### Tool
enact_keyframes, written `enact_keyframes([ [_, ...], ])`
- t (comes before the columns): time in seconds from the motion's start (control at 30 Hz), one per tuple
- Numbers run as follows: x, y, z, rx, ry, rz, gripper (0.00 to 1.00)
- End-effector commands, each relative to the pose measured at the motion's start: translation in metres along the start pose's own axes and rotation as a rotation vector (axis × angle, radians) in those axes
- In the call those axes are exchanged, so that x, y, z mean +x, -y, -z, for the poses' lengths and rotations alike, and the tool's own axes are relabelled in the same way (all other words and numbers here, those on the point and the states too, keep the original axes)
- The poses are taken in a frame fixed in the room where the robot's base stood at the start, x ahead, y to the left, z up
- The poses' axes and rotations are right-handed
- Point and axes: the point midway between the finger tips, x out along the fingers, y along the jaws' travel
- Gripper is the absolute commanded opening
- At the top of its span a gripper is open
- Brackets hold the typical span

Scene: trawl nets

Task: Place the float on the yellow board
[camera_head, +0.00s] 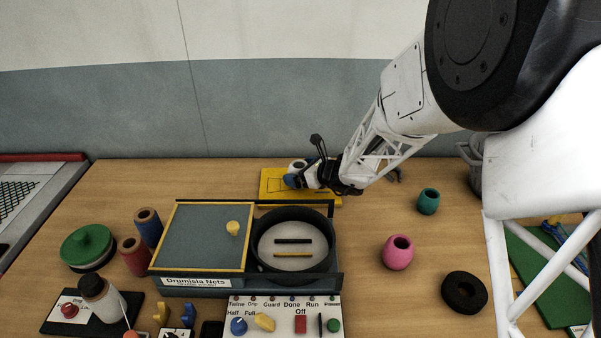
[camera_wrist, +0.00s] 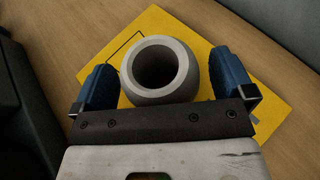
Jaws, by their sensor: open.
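A pale grey float (camera_wrist: 183,72) with a round hole in its top stands on the yellow board (camera_wrist: 222,25), inside the board's edges. In the head view the float (camera_head: 297,164) is partly hidden by my gripper. My gripper (camera_wrist: 164,82) is open, with one blue finger pad on each side of the float. The wrist view shows a gap between the float and each pad. The yellow board (camera_head: 272,176) lies on the wooden table behind the net box, partly covered by my gripper.
A pink float (camera_head: 398,253), a teal float (camera_head: 428,202) and a black ring (camera_head: 464,293) stand at right. The net box (camera_head: 200,240) with a round black bin (camera_head: 292,212) is in front of the board. A wall stands behind.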

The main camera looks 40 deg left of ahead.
Motion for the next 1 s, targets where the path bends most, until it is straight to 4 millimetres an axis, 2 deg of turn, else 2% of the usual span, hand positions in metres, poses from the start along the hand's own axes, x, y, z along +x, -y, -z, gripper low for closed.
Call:
enact_keyframes([
  [0.27,-0.023,0.000,0.000,0.000,0.000,0.002,1.00],
  [0.8,-0.101,0.001,0.000,0.000,0.000,0.002,1.00],
  [1.0,-0.116,0.000,0.001,0.000,0.000,0.000,1.00],
])
